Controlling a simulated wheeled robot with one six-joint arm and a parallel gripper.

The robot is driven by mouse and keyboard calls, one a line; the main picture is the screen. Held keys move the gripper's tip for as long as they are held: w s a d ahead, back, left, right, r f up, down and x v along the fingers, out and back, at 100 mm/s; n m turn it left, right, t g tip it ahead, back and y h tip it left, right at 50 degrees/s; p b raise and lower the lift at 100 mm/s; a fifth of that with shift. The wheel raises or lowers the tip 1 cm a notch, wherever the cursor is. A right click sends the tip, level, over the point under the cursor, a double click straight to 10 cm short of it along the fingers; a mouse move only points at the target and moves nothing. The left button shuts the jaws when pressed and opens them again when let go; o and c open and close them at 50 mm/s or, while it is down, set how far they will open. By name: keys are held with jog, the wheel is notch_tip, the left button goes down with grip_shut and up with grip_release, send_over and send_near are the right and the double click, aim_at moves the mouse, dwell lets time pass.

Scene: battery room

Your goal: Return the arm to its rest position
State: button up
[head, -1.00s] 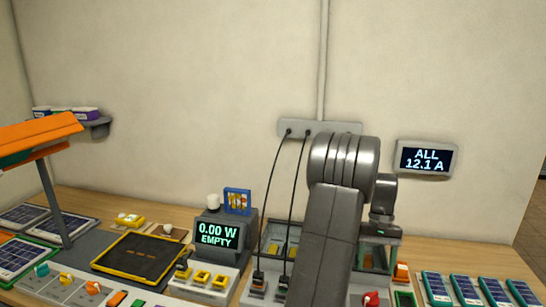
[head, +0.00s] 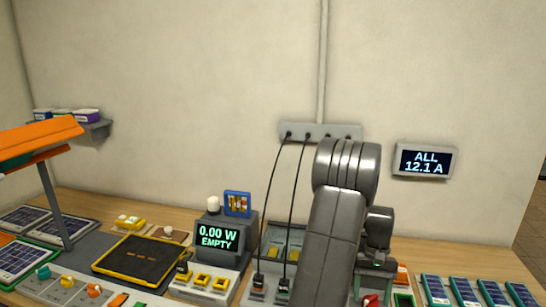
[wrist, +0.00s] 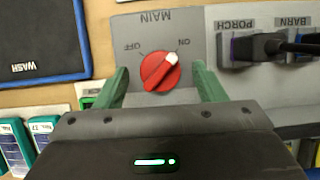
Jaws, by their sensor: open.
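My arm (head: 333,235) rises bent in the head view, its wrist part low and right over the bench. My gripper (wrist: 160,68) shows in the wrist view with two green fingers spread apart and nothing held between them. A red rotary knob (wrist: 158,73) on a grey plate marked MAIN appears between the fingertips in that view. Its white tip points toward ON. Whether the fingers touch the knob cannot be told. In the head view a bit of the red knob (head: 371,300) shows below the wrist, and the arm hides much of the bench there.
A plug sits in the PORCH socket (wrist: 240,48), beside BARN. A blue-edged WASH panel (wrist: 40,38) lies left in the wrist view. The head view shows a meter (head: 217,236) reading 0.00 W EMPTY, a wall display (head: 425,160) reading ALL 12.1 A, and an orange lamp (head: 40,136).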

jog(key=shift+s+f+n, duration=0.1)
jog(key=shift+f+n, duration=0.2)
jog(key=shift+f, duration=0.1)
jog(key=n+h, duration=0.1)
jog(key=n, duration=0.3)
jog(key=n+h, duration=0.1)
jog(key=n, duration=0.1)
jog(key=shift+a+h, duration=0.25)
jog(key=shift+h, duration=0.05)
jog(key=n+h, duration=0.1)
jog(key=n, duration=0.2)
jog(key=shift+s+a+t+b, duration=0.1)
jog(key=shift+t+b, duration=0.2)
jog(key=shift+b, duration=0.1)
jog(key=n, duration=0.2)
jog(key=n+t+h, duration=0.1)
jog(key=n, duration=0.2)
jog(key=shift+s+h+b, duration=0.1)
jog(key=shift+h+b, duration=0.2)
jog(key=shift+b, duration=0.1)
jog(key=v, duration=0.6)
jog(key=shift+a+r, duration=0.1)
jog(key=shift+r, duration=0.25)
jog(key=shift+t, duration=0.3)
